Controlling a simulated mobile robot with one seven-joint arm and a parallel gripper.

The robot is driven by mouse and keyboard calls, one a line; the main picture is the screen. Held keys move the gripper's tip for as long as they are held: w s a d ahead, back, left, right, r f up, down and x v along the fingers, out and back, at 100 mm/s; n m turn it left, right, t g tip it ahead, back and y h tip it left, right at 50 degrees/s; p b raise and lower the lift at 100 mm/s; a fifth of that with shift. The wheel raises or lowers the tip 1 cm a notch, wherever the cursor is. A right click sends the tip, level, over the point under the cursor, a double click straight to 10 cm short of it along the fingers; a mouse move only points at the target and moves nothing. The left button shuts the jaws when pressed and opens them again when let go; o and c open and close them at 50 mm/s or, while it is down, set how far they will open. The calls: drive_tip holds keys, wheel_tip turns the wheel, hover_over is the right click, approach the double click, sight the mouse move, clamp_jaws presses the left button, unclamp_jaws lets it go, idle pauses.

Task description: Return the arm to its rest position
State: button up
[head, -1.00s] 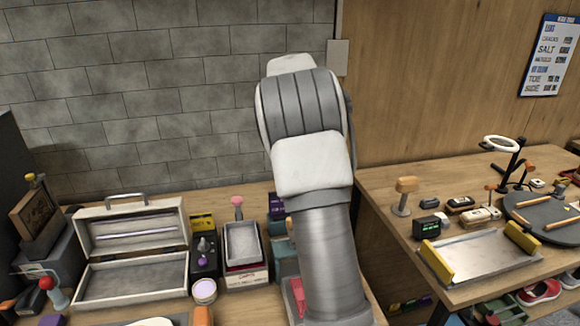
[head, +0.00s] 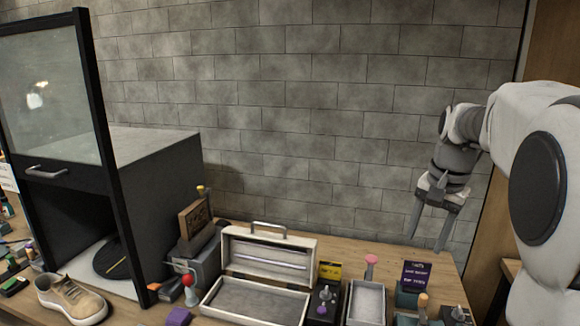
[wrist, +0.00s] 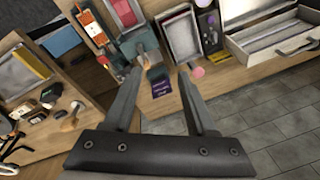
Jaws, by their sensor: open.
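My gripper (head: 432,226) hangs at the right of the head view, in front of the brick wall and above the back right part of the bench. Its two fingers point down, spread apart, with nothing between them. My white arm comes in from the right edge. In the wrist view my gripper (wrist: 158,85) shows both fingers apart and empty, over the bench's edge near a small purple box (wrist: 162,88). The same purple box (head: 416,272) stands below the gripper in the head view.
On the bench stand an open grey case (head: 268,250), a small tray (head: 367,302) and a red-knobbed tool (head: 189,290). A black cabinet (head: 160,190) with a raised glass door is at left, with a tan sneaker (head: 70,298) by it. The wall area between is clear.

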drive_tip(key=s+a+f+n+t, duration=0.1)
drive_tip(key=s+a+n, duration=0.3)
drive_tip(key=s, duration=0.7)
drive_tip(key=s+a+f+n+t, duration=0.1)
drive_tip(key=s+a+n+t, duration=0.1)
drive_tip(key=s+a+n, duration=0.3)
drive_tip(key=s+a, duration=0.4)
drive_tip(key=s, duration=0.2)
drive_tip(key=shift+f+t, duration=0.25)
drive_tip(key=shift+t, duration=0.15)
